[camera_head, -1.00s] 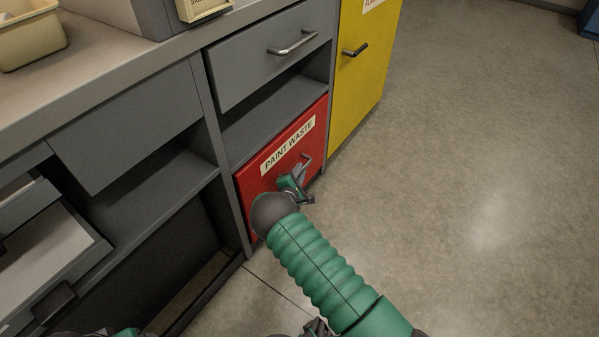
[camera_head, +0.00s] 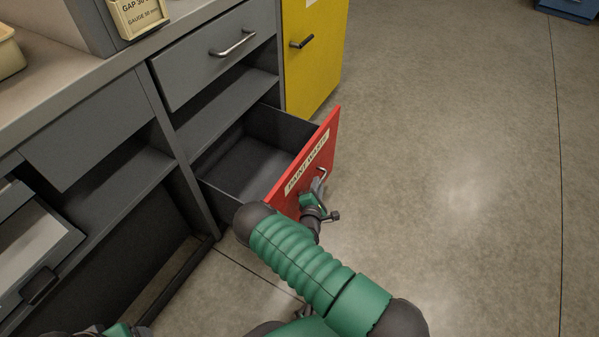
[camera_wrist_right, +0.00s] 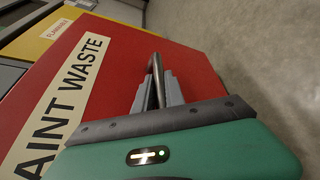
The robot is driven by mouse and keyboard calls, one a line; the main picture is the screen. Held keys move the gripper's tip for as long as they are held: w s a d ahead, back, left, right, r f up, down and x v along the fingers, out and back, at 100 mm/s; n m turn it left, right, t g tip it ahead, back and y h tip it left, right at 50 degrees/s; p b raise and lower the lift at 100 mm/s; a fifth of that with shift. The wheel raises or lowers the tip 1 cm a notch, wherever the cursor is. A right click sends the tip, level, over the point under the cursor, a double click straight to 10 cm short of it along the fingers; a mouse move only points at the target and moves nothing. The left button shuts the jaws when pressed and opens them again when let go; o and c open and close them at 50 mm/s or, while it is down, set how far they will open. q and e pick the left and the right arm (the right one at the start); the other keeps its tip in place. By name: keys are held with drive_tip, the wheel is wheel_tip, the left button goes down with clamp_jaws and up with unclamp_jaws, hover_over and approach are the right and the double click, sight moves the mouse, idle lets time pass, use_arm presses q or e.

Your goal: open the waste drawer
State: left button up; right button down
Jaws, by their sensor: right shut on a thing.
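The waste drawer has a red front (camera_head: 327,138) with a white label reading PAINT WASTE. It stands pulled out from the grey cabinet, and its dark inside (camera_head: 245,165) shows empty where visible. My right gripper (camera_head: 318,188) is at the drawer's metal handle (camera_head: 322,174), shut on it. In the right wrist view the gripper's fingers (camera_wrist_right: 157,92) close around the handle bar (camera_wrist_right: 155,70) beside the label (camera_wrist_right: 68,90). The front's lower left part is hidden behind my right arm. My left gripper cannot be made out.
A grey drawer (camera_head: 215,55) with a metal handle is closed above an open shelf. A yellow cabinet door (camera_head: 312,60) with a dark handle is shut beyond. The floor (camera_head: 450,190) to the right is clear.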

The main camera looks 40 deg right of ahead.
drive_tip(key=s+d+p, duration=0.2)
drive_tip(key=s+d, duration=0.1)
drive_tip(key=s, duration=0.5)
drive_tip(key=shift+s+d+f, duration=0.15)
drive_tip(key=shift+s+d, duration=0.1)
drive_tip(key=shift+s, duration=0.05)
drive_tip(key=c, duration=1.4)
unclamp_jaws()
drive_tip(key=shift+a, duration=0.1)
drive_tip(key=p+v, duration=0.6)
drive_tip(key=v, duration=1)
drive_tip(key=shift+s+a, duration=0.25)
